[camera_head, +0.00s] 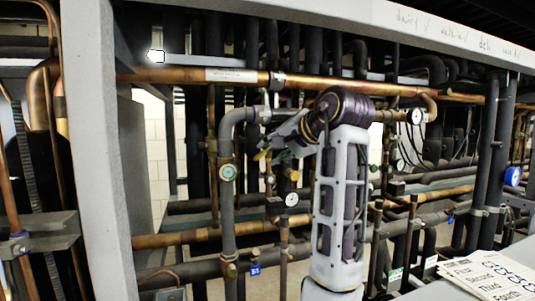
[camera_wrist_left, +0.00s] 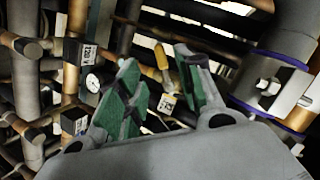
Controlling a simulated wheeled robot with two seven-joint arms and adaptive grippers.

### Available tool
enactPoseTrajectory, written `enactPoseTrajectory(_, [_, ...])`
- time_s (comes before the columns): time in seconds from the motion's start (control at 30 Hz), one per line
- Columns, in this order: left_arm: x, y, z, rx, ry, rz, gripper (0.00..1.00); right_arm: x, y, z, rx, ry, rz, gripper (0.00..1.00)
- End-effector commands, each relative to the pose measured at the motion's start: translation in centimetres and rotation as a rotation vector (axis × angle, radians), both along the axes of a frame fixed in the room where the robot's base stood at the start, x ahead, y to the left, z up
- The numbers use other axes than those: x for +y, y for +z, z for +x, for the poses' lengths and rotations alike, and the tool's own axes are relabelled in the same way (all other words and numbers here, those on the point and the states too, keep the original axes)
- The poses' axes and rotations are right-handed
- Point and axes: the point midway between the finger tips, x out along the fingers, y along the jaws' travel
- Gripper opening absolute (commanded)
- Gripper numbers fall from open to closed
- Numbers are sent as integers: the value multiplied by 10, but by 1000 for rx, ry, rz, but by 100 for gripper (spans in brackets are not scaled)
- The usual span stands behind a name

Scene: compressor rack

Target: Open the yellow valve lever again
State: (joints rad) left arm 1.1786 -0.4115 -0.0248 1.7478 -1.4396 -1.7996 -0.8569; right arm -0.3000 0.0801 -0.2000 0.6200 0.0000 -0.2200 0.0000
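The yellow valve lever (camera_head: 262,155) shows as a small yellow piece just left of my left gripper (camera_head: 279,146) in the head view. In the left wrist view the yellow lever (camera_wrist_left: 161,60) stands upright, with a small white tag below it. My left gripper (camera_wrist_left: 155,75) is open, with its green-padded fingers apart. The lever appears in the gap between them, and seems to lie beyond the fingertips; whether either pad touches it I cannot tell. The valve body is partly hidden by the gripper. My right gripper is not in view.
A grey insulated pipe (camera_head: 227,200) with a gauge stands left of the gripper. A copper pipe (camera_head: 180,75) runs across above. A thick pipe with a clamp (camera_wrist_left: 275,85) is close on the right in the wrist view. Printed sheets (camera_head: 490,277) lie at lower right.

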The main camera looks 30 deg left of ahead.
Motion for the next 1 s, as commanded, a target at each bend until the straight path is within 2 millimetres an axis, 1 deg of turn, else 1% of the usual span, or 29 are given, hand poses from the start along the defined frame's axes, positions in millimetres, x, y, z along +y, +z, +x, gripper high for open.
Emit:
enactPoseTrajectory(0.1, [-11, 5, -5, 1, 0, 1, 36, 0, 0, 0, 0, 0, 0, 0])
enactPoseTrajectory(0.3, [-21, 9, -10, 0, 0, 0, 36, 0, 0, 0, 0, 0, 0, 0])
enactPoseTrajectory(0.77, [-22, 9, -10, 0, 4, 1, 36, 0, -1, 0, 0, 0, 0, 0])
enactPoseTrajectory(1.0, [-26, 5, -1, -10, 69, 8, 36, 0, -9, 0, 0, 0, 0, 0])
